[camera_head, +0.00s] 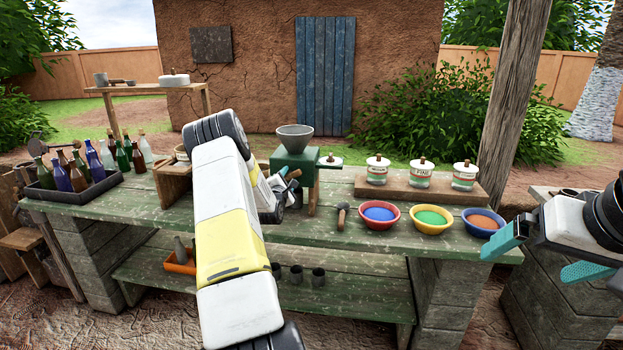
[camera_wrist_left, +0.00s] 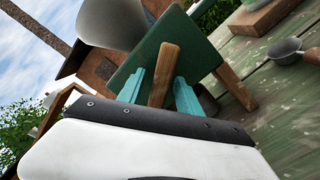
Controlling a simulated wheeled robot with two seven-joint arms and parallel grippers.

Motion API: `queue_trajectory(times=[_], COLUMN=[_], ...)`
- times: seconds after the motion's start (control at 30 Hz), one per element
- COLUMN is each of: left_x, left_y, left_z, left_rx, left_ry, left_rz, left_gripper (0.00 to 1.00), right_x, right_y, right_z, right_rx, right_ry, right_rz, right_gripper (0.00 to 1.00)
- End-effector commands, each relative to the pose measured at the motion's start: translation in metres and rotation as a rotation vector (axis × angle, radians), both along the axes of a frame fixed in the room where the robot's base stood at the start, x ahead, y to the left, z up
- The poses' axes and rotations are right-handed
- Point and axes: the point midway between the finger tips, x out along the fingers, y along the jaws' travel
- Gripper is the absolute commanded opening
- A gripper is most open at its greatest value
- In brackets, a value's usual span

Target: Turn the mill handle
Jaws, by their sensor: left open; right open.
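The mill (camera_head: 289,163) is a green box with a grey hopper (camera_head: 294,132) on top, standing on the green bench; in the left wrist view its green body (camera_wrist_left: 205,45) fills the upper middle. The wooden handle (camera_wrist_left: 168,62) shows in the left wrist view between the teal fingers of my left gripper (camera_wrist_left: 160,84). Those fingers are open, one on each side of the handle; contact cannot be told. In the head view my left gripper (camera_head: 285,176) is at the mill's front, partly hidden by my arm. My right gripper (camera_head: 546,254) is open and empty at the far right.
Bowls of blue (camera_head: 379,216), green (camera_head: 432,220) and orange (camera_head: 482,222) powder stand on the bench (camera_head: 335,232) right of the mill, with lidded jars (camera_head: 420,175) behind. A bottle tray (camera_head: 97,190) is at left. A wooden post (camera_head: 513,90) rises behind the bench.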

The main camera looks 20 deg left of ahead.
Motion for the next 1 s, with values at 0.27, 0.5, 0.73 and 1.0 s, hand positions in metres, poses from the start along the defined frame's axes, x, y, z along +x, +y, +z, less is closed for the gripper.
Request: queue_trajectory(times=[0.27, 0.5, 0.73, 1.0], left_x=[0.0005, 0.0003, 0.0003, 0.0003], left_y=[0.0, 0.0, -0.0001, 0.0], left_z=[0.0003, 0.0004, 0.0005, 0.0006], left_rx=[0.001, 0.001, 0.017, 0.129], left_ry=[0.0, 0.0, 0.004, 0.031], left_rz=[0.0, 0.0, 0.0, 0.0], left_gripper=[0.3, 0.0, 0.0, 0.0], right_x=[0.0002, 0.0002, 0.0002, 0.0002], right_y=[0.0, 0.0, 0.0, 0.0], right_z=[0.0001, 0.0, 0.0, 0.0], right_rx=[0.0, 0.0, 0.0, 0.0], right_ry=[0.0, 0.0, 0.0, 0.0], right_rz=[0.0, 0.0, 0.0, 0.0], right_gripper=[1.0, 1.0, 1.0, 1.0])
